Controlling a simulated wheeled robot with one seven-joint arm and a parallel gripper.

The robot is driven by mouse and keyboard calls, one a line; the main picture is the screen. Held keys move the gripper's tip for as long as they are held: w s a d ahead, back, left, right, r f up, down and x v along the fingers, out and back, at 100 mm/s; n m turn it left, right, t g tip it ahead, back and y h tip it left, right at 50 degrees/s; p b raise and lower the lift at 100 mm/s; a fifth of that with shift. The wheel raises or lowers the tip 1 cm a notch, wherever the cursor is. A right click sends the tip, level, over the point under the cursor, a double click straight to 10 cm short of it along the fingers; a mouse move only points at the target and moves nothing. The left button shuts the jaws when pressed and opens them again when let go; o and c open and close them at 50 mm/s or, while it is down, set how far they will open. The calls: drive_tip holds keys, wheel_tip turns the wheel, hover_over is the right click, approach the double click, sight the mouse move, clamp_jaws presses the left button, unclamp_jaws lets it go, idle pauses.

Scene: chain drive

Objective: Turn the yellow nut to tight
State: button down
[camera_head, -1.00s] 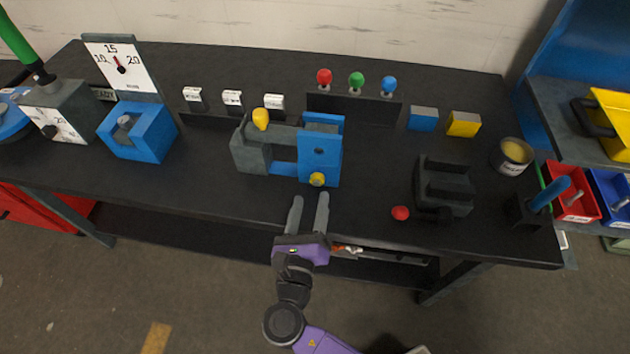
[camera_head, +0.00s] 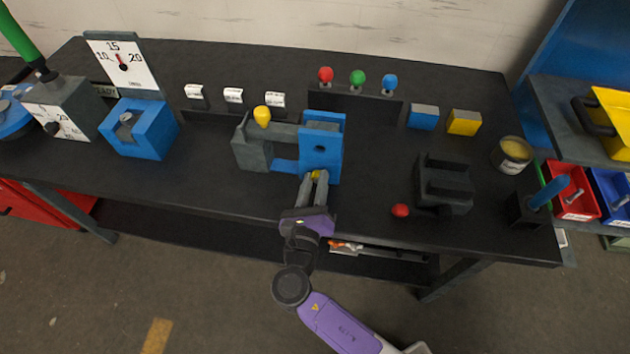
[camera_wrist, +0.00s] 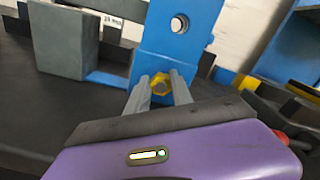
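The yellow nut (camera_head: 316,175) sits low on the front face of the blue block (camera_head: 321,152) of the grey-and-blue fixture. In the wrist view the nut (camera_wrist: 161,84) shows between and just beyond my fingertips, with a bolt end at its middle. My gripper (camera_head: 314,182) is at the nut, its two grey fingers apart, one on each side. In the wrist view the gripper (camera_wrist: 160,86) shows a gap between the fingers. I cannot tell whether either finger touches the nut.
A yellow knob (camera_head: 262,116) tops the fixture's grey part. A dark vise-like block (camera_head: 444,184) with a red ball (camera_head: 400,210) stands to the right. A blue block with a dial (camera_head: 140,132) stands to the left. The bench front between them is clear.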

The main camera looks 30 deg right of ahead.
drive_tip(key=shift+m, duration=0.4)
drive_tip(key=m+b, duration=0.1)
drive_tip(key=m, duration=0.3)
drive_tip(key=shift+s+d+m+b, duration=0.1)
drive_tip(key=shift+s+m+b, duration=0.05)
drive_tip(key=shift+m+b, duration=0.2)
drive_tip(key=m+b, duration=0.2)
drive_tip(key=m, duration=0.3)
drive_tip(key=shift+s+d, duration=0.1)
drive_tip(key=shift+d, duration=0.05)
drive_tip(key=shift+m, duration=0.25)
drive_tip(key=c, duration=1.1)
unclamp_jaws()
drive_tip(key=shift+b+v, duration=0.65)
drive_tip(key=shift+v, duration=3.3)
